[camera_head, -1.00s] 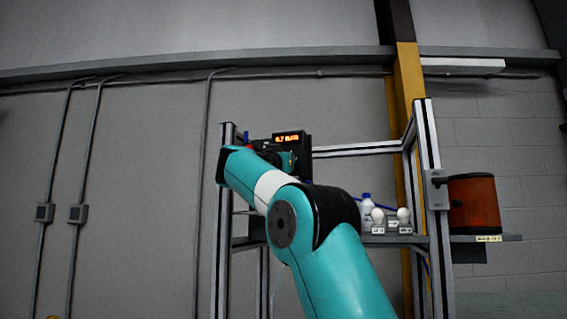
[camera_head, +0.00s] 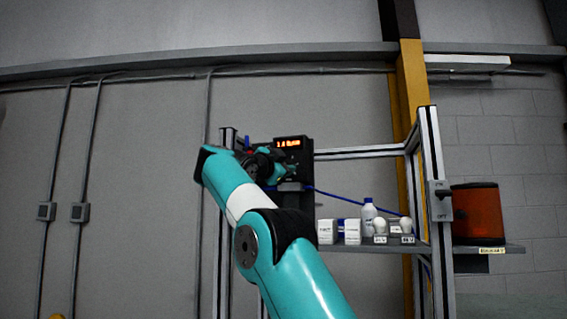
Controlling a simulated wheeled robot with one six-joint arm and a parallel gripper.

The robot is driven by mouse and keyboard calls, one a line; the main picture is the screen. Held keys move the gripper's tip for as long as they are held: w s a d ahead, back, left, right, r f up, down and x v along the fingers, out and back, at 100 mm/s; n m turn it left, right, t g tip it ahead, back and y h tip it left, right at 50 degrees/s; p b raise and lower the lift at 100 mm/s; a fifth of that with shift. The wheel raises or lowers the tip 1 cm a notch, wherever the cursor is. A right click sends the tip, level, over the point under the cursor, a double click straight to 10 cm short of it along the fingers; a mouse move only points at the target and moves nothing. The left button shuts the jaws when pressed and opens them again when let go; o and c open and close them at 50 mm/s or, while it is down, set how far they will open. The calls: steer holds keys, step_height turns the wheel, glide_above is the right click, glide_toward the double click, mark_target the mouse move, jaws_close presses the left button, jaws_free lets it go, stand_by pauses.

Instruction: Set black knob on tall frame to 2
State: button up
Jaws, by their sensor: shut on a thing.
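The tall frame (camera_head: 429,170) of grey metal posts stands against the wall. A black box (camera_head: 303,150) with a lit orange display (camera_head: 289,143) is mounted at its upper left. The display seems to read about 1.4; the letters after it are blurred. My gripper (camera_head: 279,166) is at the front of this box, just below and left of the display, shut on the black knob. The knob itself is mostly hidden behind my gripper and wrist, so its pointer cannot be seen.
A shelf holds white boxes (camera_head: 326,232), a white bottle (camera_head: 369,214) and bulbs (camera_head: 380,225). On the right post is an ON/OFF switch (camera_head: 440,201), with an orange-brown container (camera_head: 475,213) beside it. A blue cable (camera_head: 345,199) runs behind.

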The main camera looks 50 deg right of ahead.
steer(key=shift+m, duration=0.3)
steer(key=o, duration=0.9)
